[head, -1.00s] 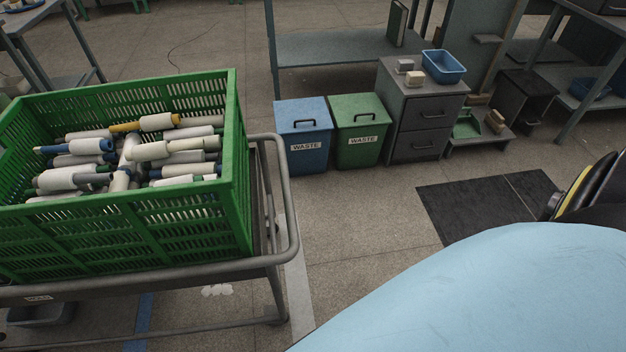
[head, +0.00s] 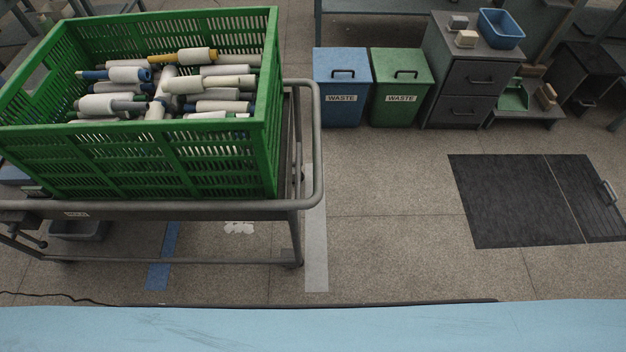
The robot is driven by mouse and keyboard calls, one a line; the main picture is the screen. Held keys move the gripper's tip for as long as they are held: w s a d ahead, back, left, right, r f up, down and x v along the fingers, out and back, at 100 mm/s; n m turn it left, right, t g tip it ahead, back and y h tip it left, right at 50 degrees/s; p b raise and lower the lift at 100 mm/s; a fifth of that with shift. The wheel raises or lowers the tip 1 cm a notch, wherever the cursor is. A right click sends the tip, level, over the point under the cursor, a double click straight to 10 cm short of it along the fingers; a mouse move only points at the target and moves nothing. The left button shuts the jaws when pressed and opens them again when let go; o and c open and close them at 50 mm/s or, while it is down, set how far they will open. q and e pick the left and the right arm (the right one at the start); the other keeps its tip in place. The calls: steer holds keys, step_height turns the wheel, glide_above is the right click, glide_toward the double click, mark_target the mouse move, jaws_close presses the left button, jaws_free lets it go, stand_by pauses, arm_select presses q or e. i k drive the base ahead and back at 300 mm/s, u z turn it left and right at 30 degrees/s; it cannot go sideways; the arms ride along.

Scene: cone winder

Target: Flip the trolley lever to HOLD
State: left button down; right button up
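The grey metal trolley (head: 312,180) stands at the left in the head view. It carries a green slatted crate (head: 140,160) full of yarn cones and bobbins (head: 165,85). A small pale label (head: 76,214) is on the trolley's front rail, too small to read surely. A dark lever-like part with a knob (head: 38,240) hangs near the rail's left end. I cannot tell surely whether it is the lever, or which way it is set. Neither of my grippers is in view.
A blue waste bin (head: 341,90) and a green waste bin (head: 399,88) stand behind the trolley's right side, beside a grey drawer cabinet (head: 465,75). A black floor mat (head: 510,200) lies at right. A light blue surface (head: 310,328) spans the bottom. The floor between is clear.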

mark_target(30, 238)
steer(key=u, duration=3.35)
steer(key=i, duration=4.55)
